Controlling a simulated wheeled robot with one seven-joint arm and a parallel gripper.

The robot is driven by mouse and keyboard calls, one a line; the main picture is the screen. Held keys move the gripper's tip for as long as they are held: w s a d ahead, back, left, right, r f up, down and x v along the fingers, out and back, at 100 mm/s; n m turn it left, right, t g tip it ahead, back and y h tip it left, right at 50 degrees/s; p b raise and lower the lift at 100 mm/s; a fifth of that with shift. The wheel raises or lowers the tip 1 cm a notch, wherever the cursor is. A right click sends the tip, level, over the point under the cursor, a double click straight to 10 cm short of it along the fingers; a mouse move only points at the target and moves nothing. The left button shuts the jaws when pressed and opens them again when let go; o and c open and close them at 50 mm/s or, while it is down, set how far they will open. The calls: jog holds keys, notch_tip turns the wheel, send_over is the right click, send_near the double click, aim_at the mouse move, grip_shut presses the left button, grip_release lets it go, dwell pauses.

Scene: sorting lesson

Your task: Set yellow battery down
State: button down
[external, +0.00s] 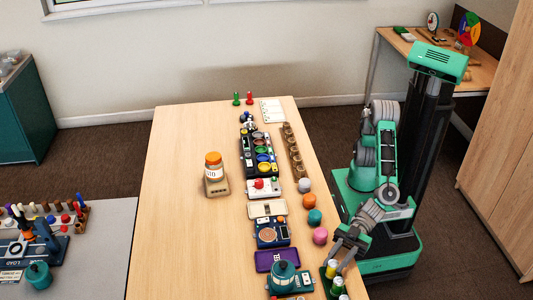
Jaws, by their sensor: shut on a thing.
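A yellow battery (333,266) stands out at the near right edge of the wooden table (185,255). My gripper (341,258) reaches down over the table edge and is shut on this battery at the far end of a green holder (325,283). Another battery (338,283), yellowish with a light top, stands nearer in the holder. Whether the held battery touches the holder is too small to tell.
A teal pot-like device (284,272) and a purple tray (277,260) are left of the holder. A pink ball (320,236) and a teal ball (315,216) lie beyond it. An orange-lidded jar (213,165) stands on a scale. The table's left side is clear.

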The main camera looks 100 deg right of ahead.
jog(key=shift+f+b, duration=0.25)
jog(key=shift+b, duration=0.05)
jog(key=c, duration=1.1)
grip_release()
jog(key=shift+r+p, duration=0.25)
jog(key=shift+p, duration=0.65)
jog(key=v, duration=0.7)
jog(key=shift+w+d+f, duration=0.1)
jog(key=shift+d+f, duration=0.05)
jog(key=shift+f, duration=0.05)
jog(key=shift+d+f, duration=0.1)
jog(key=shift+d, duration=0.25)
jog(key=shift+c, duration=1)
